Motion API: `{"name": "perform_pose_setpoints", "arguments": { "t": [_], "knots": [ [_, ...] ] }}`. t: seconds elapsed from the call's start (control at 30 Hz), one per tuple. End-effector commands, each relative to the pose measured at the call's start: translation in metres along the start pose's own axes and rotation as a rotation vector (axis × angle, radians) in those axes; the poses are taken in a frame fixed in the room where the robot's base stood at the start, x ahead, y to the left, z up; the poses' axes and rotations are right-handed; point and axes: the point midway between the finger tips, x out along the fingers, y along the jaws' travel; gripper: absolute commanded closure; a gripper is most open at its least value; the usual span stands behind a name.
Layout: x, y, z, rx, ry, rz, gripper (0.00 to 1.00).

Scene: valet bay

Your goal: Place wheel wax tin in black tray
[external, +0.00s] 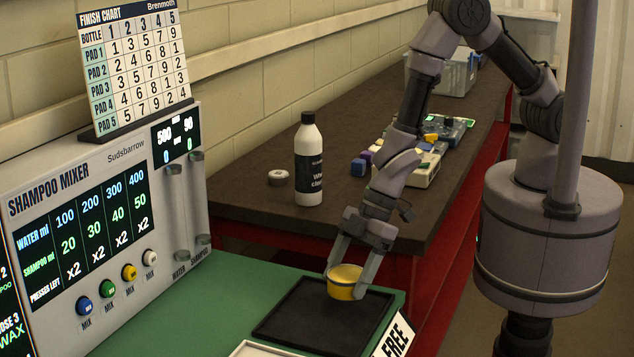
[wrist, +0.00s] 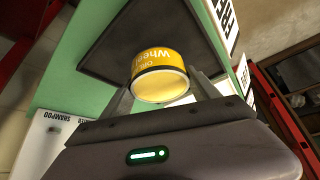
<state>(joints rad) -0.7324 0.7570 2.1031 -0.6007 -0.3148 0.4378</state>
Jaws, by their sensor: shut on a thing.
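The wheel wax tin (external: 345,282) is a small round yellow tin with a pale top. My gripper (external: 350,285) is shut on it, one finger on each side. The tin is over the black tray (external: 290,320), a flat dark tray with a low rim on the green surface. I cannot tell whether the tin touches the tray floor. In the wrist view the tin (wrist: 160,75) sits between the fingers, its "Wheel" lettering upside down, with the black tray (wrist: 115,50) behind it.
A white bottle (external: 309,160) with a black label and a small round tin (external: 278,178) stand on the dark bench. The shampoo mixer (external: 100,240) stands at the left. A white tray edge (external: 255,348) shows at the front. A grey bin (external: 455,75) is at the back.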

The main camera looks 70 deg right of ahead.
Motion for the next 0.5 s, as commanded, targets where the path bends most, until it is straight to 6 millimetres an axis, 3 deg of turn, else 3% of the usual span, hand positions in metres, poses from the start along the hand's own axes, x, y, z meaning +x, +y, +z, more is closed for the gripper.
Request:
{"name": "perform_pose_setpoints", "arguments": {
  "t": [0.07, 0.17, 0.37, 0.43, 0.47, 0.5],
  "knots": [
    [0.007, 0.006, -0.017, -0.001, 0.000, 0.000, 0.83],
    [0.016, 0.010, -0.026, 0.001, 0.000, 0.001, 0.83],
    [0.051, 0.011, -0.008, 0.002, -0.001, 0.001, 0.83],
    [0.053, 0.011, -0.007, 0.002, 0.000, 0.002, 0.83],
    [0.051, 0.011, -0.008, 0.002, 0.000, 0.002, 0.90],
    [0.050, 0.011, -0.009, 0.002, 0.000, 0.002, 0.90]
  ]
}}
